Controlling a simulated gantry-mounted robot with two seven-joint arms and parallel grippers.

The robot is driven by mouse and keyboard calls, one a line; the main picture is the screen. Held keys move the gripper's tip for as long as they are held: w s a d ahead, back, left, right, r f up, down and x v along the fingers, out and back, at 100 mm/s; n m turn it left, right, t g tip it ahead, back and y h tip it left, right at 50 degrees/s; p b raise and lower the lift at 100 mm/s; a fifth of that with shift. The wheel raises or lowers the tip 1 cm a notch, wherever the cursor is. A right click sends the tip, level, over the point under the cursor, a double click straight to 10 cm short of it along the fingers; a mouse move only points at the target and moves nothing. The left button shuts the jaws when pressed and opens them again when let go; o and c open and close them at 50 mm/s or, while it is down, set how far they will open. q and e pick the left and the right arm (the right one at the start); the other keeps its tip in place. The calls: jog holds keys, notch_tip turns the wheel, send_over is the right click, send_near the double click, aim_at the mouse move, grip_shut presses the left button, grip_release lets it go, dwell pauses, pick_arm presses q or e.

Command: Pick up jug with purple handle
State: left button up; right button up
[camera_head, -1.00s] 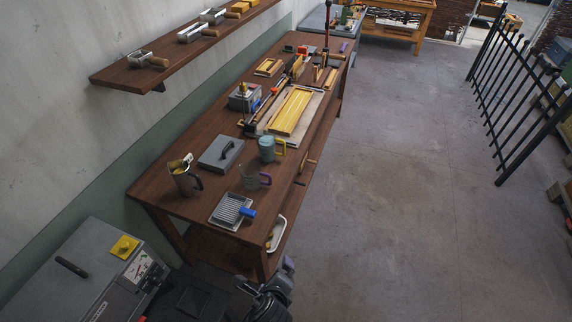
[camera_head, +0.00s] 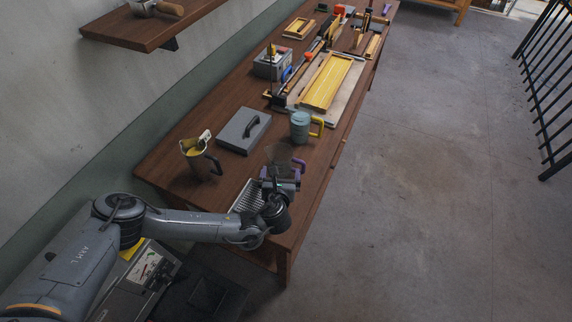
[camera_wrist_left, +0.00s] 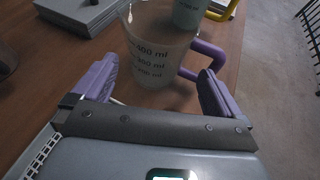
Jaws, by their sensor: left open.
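The jug with the purple handle (camera_wrist_left: 160,55) is a clear measuring jug with ml marks. It stands upright on the workbench in the left wrist view, with its purple handle (camera_wrist_left: 207,62) on the right. In the head view the purple handle (camera_head: 298,167) shows just beyond my left gripper (camera_head: 284,178), which hides part of the jug. In the left wrist view my left gripper (camera_wrist_left: 158,92) is open, its two purple-grey fingers on either side of the near side of the jug. Nothing is held between them. My right gripper is not in view.
A teal jug with a yellow handle (camera_head: 300,127) stands behind the clear jug. A ridged grey tray (camera_head: 246,197) lies partly behind my arm.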

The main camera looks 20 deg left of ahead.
aim_at(282, 156)
pick_arm(q)
jog(key=shift+a+b+x, duration=0.2)
jog(key=shift+b+x, duration=0.3)
jog(key=shift+x, duration=2.75)
jog(key=shift+c, duration=0.3)
jog(key=c, duration=0.7)
